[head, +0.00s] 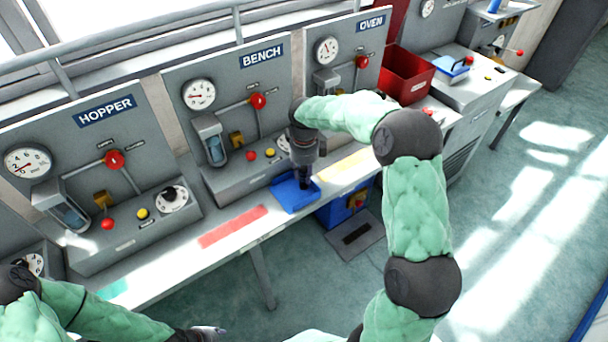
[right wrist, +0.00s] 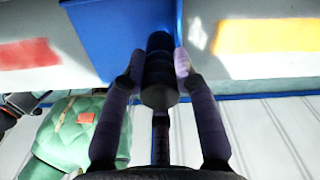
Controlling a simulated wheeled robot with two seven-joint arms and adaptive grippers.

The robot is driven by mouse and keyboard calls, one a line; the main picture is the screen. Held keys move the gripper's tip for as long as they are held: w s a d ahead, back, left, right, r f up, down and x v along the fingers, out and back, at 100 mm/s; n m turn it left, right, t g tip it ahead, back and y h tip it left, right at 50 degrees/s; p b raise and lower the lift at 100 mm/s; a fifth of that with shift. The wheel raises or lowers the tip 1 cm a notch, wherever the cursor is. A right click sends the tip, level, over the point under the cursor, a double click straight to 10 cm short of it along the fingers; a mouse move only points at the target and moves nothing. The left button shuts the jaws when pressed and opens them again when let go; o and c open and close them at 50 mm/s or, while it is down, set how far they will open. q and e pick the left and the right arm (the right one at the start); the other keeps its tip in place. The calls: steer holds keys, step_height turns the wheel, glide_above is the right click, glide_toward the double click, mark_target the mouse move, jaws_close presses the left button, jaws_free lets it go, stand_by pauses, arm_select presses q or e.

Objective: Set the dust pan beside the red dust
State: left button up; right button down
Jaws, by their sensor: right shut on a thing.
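The blue dust pan (head: 291,200) is at the bench's front strip, just right of the red dust (head: 233,226), a flat red patch. My right gripper (head: 304,182) reaches down over the pan and is shut on its dark handle. In the right wrist view, the fingers (right wrist: 159,66) flank the black ribbed handle, with the blue pan (right wrist: 112,38) beyond. The red dust (right wrist: 28,53) lies left of it there, with a gap. I cannot tell whether the pan touches the surface. My left gripper (head: 207,331) is partly visible at the bottom edge; its opening is unclear.
A yellow patch (head: 345,166) lies right of the pan, and a teal patch (head: 113,289) at the far left. Panels with gauges, red knobs and levers stand behind the narrow worktop. A red bin (head: 406,76) stands further right. A blue box (head: 345,207) is below.

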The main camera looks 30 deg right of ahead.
steer(key=shift+r, duration=0.15)
steer(key=c, duration=1)
jaws_free()
steer(key=shift+f, duration=0.2)
steer(key=shift+o, duration=0.2)
steer(key=shift+r, duration=0.15)
step_height(320, 180, up, 12)
steer(key=p, duration=0.4)
